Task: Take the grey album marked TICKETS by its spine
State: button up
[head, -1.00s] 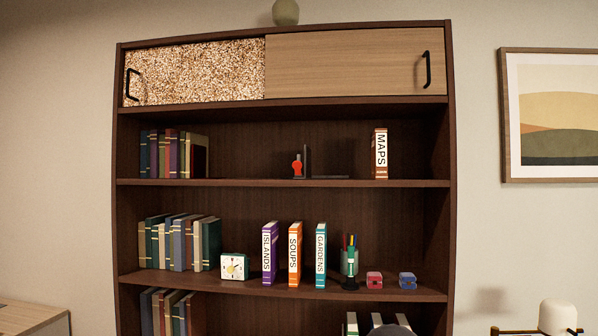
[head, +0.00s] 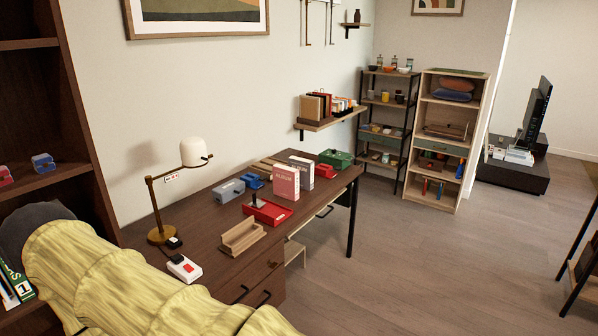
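I cannot make out a grey album marked TICKETS in the head view. On the dark desk (head: 205,212) stands a pink album (head: 286,183) with white lettering that seems to read ALBUM. A whitish album or box (head: 302,168) stands just behind it, its marking too small to read. Several books or albums in brown, orange and other colours (head: 322,105) stand on a small wall shelf, their spines unreadable at this distance. My gripper is not in view.
The desk also holds a brass lamp (head: 193,153), a wooden tray (head: 242,236), a red stand (head: 267,211), a grey box (head: 229,190) and a green box (head: 336,158). A dark bookcase (head: 75,130) edges the left. Open wooden floor (head: 440,265) lies right of the desk.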

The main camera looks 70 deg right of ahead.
aim_at(305, 167)
jog(key=z, duration=1.95)
jog(key=i, duration=1.7)
jog(key=z, duration=0.25)
